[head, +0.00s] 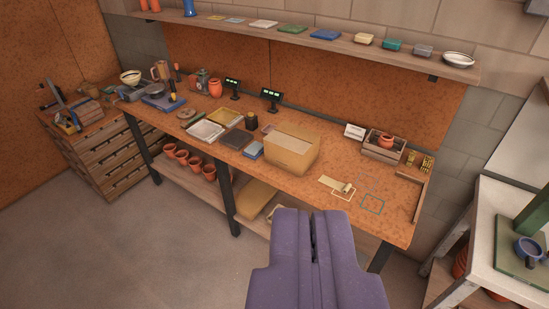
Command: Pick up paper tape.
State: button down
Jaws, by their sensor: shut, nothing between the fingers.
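A small pale cream piece that looks like the paper tape (347,187) lies on the right part of the wooden workbench (395,220). It is at the end of a flat yellowish strip (331,182), and I cannot tell if the two are one piece. A pale outlined square surrounds or borders it on the bench top. My purple gripper (313,222) is at the bottom centre of the view, in front of the bench and apart from the tape. It is shut and empty.
A cardboard box (290,155) stands left of the tape. A wooden crate (383,150) with a terracotta pot and a white label card (354,131) stand behind it. A shelf (400,57) runs above.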

aim_at(344, 189)
jog(key=i+l, duration=0.15)
jog(key=i, duration=0.35)
jog(key=i+l, duration=0.15)
jog(key=i, duration=0.35)
jog(key=i+l+u, duration=0.1)
jog(key=i, duration=0.35)
jog(key=i+l, duration=0.2)
jog(key=i, duration=0.3)
jog(key=i+l, duration=0.2)
jog(key=i, duration=0.3)
